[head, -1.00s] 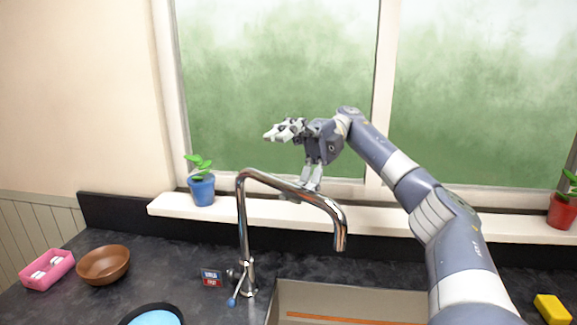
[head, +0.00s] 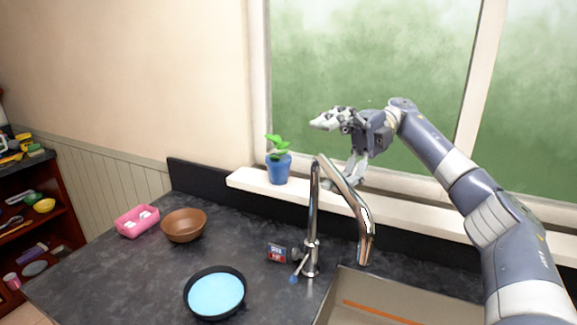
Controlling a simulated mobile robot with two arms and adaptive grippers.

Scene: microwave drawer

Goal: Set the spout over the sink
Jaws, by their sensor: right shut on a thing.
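The shiny metal faucet spout (head: 345,192) rises from its base on the dark counter and bends down to the right. Its outlet end appears above the back left part of the sink (head: 400,300), near the rim. My right gripper (head: 345,180) reaches down from the right behind the spout. Its lower fingers meet the upper arm of the spout and are shut on it, though the spout partly hides the contact. A blue-tipped lever (head: 294,278) sticks out at the faucet base. My left gripper is not in view.
A blue pot with a plant (head: 279,168) stands on the white window sill. A small labelled box (head: 276,252), a black pan with light blue inside (head: 215,293), a brown bowl (head: 183,226) and a pink tray (head: 137,230) sit left of the faucet. An orange strip lies in the sink.

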